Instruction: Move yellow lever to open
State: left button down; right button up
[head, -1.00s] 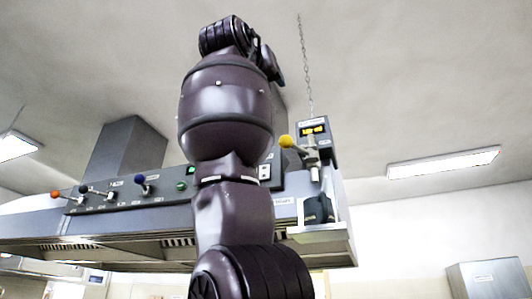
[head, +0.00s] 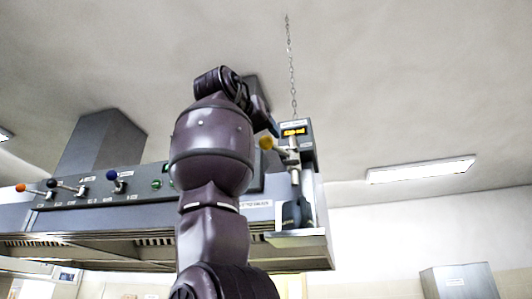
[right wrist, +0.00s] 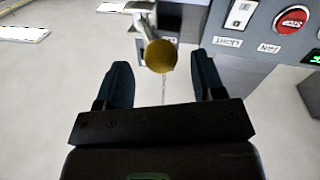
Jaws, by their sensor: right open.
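The yellow lever (head: 266,142) has a round yellow knob on a grey metal arm, fixed to the valve at the right end of the hood. In the right wrist view the knob (right wrist: 160,56) lies between the fingertips of my right gripper (right wrist: 160,72), with a gap on both sides. The right gripper is open and empty. In the head view its dark blue fingers (head: 270,124) reach down just above the knob, partly hidden by my arm. My left gripper is not in view.
A panel with an orange-knobbed lever (head: 20,187), a black-knobbed lever (head: 52,183), a blue-knobbed lever (head: 111,175) and a green button (head: 156,184) runs left. A red button (right wrist: 291,20) shows in the wrist view.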

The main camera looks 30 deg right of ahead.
aim_at(277, 149)
jog(key=shift+x, duration=1.6)
jog(key=shift+a, duration=0.1)
grip_shut()
jog(key=shift+s, duration=0.1)
